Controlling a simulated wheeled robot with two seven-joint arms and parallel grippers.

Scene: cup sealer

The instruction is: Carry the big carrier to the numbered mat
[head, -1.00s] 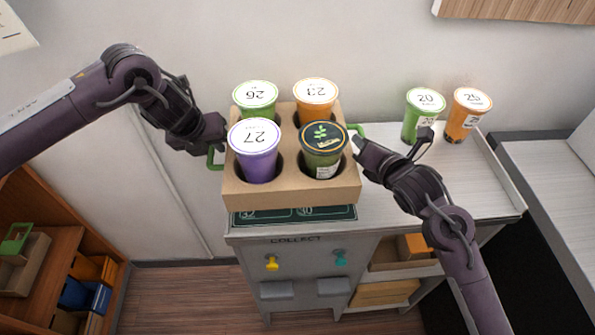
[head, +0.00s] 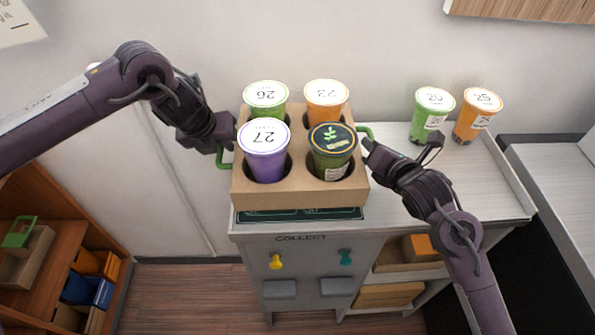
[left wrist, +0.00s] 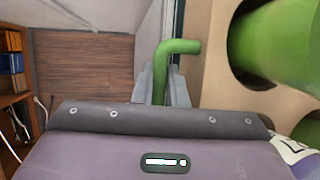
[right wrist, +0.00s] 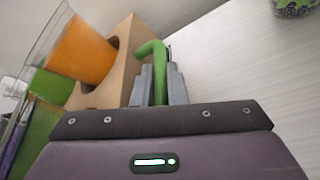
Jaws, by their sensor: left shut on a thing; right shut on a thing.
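The big carrier (head: 300,194) is a brown cardboard box with green side handles. It holds a green cup labelled 26 (head: 266,96), an orange cup labelled 23 (head: 326,100), a purple cup labelled 27 (head: 265,152) and a dark green cup (head: 332,152). My left gripper (head: 226,146) is shut on the left green handle (left wrist: 168,62). My right gripper (head: 368,148) is shut on the right green handle (right wrist: 155,62). The carrier hangs over the front part of the counter. The dark green mat (head: 300,214) shows only as a strip under the carrier's front edge; its numbers are mostly hidden.
A green cup (head: 432,115) and an orange cup (head: 476,116) stand at the counter's back right. The counter top (head: 450,185) is clear to the right. The COLLECT cabinet front has a yellow knob (head: 276,262) and a teal knob (head: 345,257). A wooden shelf stands lower left.

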